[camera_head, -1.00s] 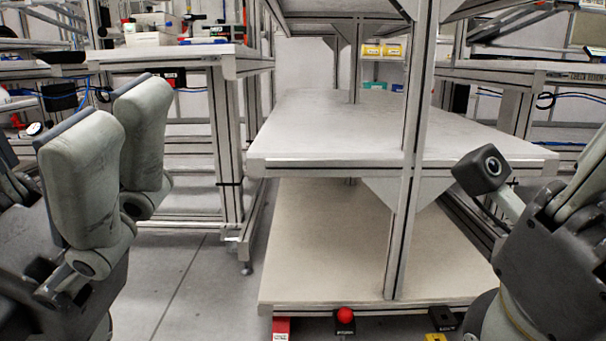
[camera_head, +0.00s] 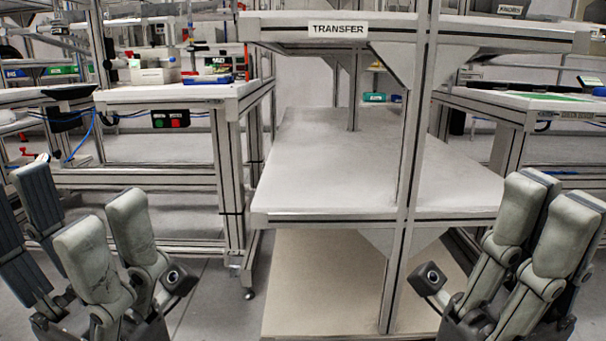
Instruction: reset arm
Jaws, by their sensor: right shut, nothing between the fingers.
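The task names no object apart from the arm. My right gripper (camera_head: 555,195) stands at the lower right in the head view with its fingers pointing up. Its fingers are close together and hold nothing. My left gripper (camera_head: 65,208) stands at the lower left, also pointing up. Its dark-padded fingers and pale-backed fingers are spread apart, with nothing seen between them. Both grippers are in front of the shelf rack and touch nothing that I can see. The rest of both arms is mostly below the frame.
A metal-framed rack with a TRANSFER label (camera_head: 338,29) stands ahead; its middle shelf (camera_head: 350,180) and lower shelf (camera_head: 320,285) look empty. A workbench (camera_head: 165,97) with boxes stands at the left, another bench (camera_head: 500,103) at the right. Some floor (camera_head: 215,300) is clear between the grippers.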

